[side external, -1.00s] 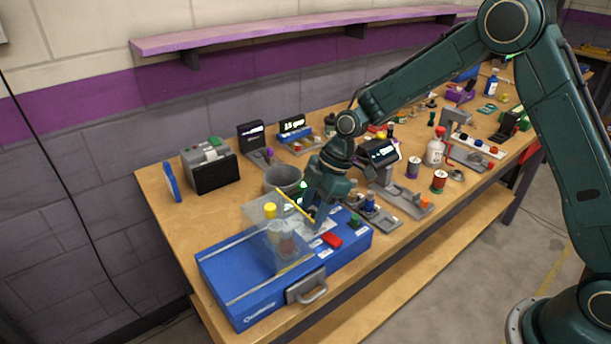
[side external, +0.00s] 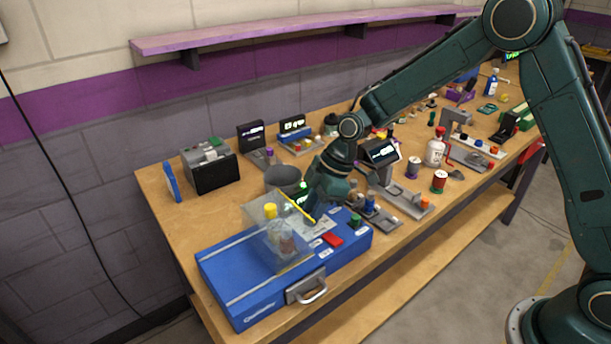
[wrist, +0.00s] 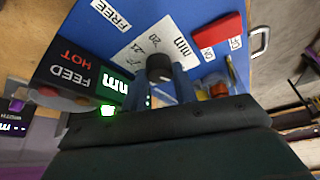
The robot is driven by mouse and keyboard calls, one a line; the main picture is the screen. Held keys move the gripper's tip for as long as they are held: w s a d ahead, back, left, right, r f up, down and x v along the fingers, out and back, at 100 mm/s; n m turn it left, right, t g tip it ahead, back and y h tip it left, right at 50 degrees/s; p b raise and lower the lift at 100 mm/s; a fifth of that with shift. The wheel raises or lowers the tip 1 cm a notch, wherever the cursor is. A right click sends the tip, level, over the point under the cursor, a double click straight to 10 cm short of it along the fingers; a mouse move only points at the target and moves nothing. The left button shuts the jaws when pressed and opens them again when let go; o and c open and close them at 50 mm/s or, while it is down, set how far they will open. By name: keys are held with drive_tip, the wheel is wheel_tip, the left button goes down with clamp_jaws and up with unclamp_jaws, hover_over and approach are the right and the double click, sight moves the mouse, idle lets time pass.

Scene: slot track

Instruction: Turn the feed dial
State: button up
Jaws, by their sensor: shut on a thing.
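My gripper (wrist: 163,84) is shut on the knob, one finger on each side. The fingers hide part of the knob, and its pointer cannot be read clearly. In the side view my gripper (side external: 310,208) is low over the machine's top, and the knob is hidden.
A clear guard with a yellow edge (side external: 297,207) stands close to my gripper. A grey cup (side external: 283,179) stands behind. Several small devices crowd the bench to the right.

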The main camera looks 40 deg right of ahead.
drive_tip(key=m+t, duration=0.1)
drive_tip(key=m, duration=0.2)
drive_tip(key=m+h, duration=0.1)
drive_tip(key=m, duration=0.2)
drive_tip(key=shift+s+t+h, duration=0.2)
drive_tip(key=shift+t+h, duration=0.1)
drive_tip(key=shift+t, duration=0.1)
drive_tip(key=o, duration=1)
drive_tip(key=shift+r, duration=0.15)
drive_tip(key=v, duration=1.3)
drive_tip(key=shift+s+r, duration=0.15)
drive_tip(key=shift+r, duration=0.1)
